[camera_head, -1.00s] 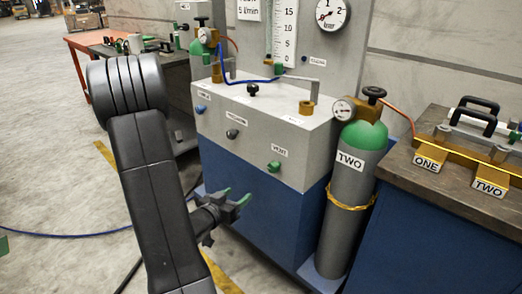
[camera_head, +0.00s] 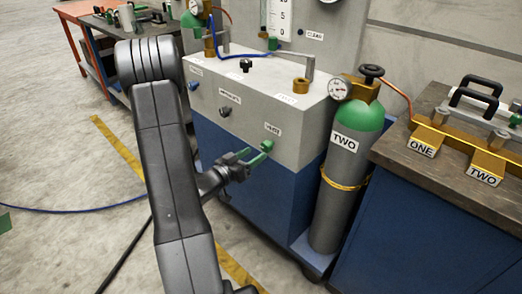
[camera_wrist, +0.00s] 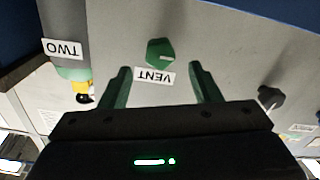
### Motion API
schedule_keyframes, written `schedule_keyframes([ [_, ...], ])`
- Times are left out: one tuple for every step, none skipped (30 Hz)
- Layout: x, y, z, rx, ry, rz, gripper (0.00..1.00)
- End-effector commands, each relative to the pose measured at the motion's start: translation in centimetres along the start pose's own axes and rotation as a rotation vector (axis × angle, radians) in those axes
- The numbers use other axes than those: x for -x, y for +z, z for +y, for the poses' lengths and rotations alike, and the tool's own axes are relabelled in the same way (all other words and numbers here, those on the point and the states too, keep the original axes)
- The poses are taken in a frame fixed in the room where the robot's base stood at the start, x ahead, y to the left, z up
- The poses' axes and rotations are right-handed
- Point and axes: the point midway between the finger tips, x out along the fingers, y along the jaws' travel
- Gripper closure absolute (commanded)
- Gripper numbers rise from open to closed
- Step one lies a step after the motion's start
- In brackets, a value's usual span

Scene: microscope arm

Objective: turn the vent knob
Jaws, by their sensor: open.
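The vent knob is a small green knob (camera_head: 267,146) on the front of the grey panel box, below its white label. In the wrist view the green knob (camera_wrist: 160,52) stands beside the upside-down VENT label (camera_wrist: 154,77). My gripper (camera_head: 252,156) has green fingertips and is close in front of the knob, slightly to its left and below in the head view. In the wrist view my gripper (camera_wrist: 158,80) is open, with a finger on each side of the label. The knob lies just beyond the fingertips, roughly midway between them. I cannot tell whether they touch.
A dark knob (camera_head: 225,111) and a blue knob (camera_head: 193,86) sit further left on the panel. A green-topped cylinder marked TWO (camera_head: 345,150) stands to the right, beside a workbench (camera_head: 440,165). Open floor (camera_head: 60,160) lies to the left.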

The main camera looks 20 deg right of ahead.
Motion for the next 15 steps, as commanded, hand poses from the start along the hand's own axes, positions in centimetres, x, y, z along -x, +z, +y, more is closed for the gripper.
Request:
schedule_keyframes([
  [-1.0, 0.1, 0.1, -0.003, 0.004, -0.001, 0.43],
  [-1.5, 0.1, 0.1, -0.002, 0.004, 0.0, 0.43],
  [-2.1, 0.1, 0.1, -0.002, 0.004, 0.0, 0.43],
  [-2.5, 0.1, 0.1, -0.002, 0.003, 0.0, 0.43],
  [-2.9, 0.1, 0.0, -0.002, 0.002, 0.0, 0.43],
  [-3.4, 0.0, 0.0, -0.001, 0.002, 0.0, 0.43],
  [-3.6, 0.0, 0.0, -0.001, 0.002, 0.0, 0.43],
  [-3.9, 0.0, 0.0, -0.001, 0.002, 0.0, 0.43],
  [-4.2, 0.0, 0.0, -0.001, 0.001, 0.0, 0.43],
  [-4.3, 0.0, 0.0, -0.001, 0.001, 0.0, 0.43],
  [-4.5, 0.0, 0.0, -0.001, 0.0, 0.0, 0.43],
  [-4.6, 0.0, 0.0, -0.001, 0.0, 0.0, 0.43],
  [-4.6, 0.0, 0.0, -0.001, 0.0, 0.0, 0.43],
  [-4.7, 0.0, 0.0, -0.001, -0.001, 0.0, 0.43],
  [-4.7, 0.0, 0.0, -0.001, -0.001, 0.0, 0.43],
])
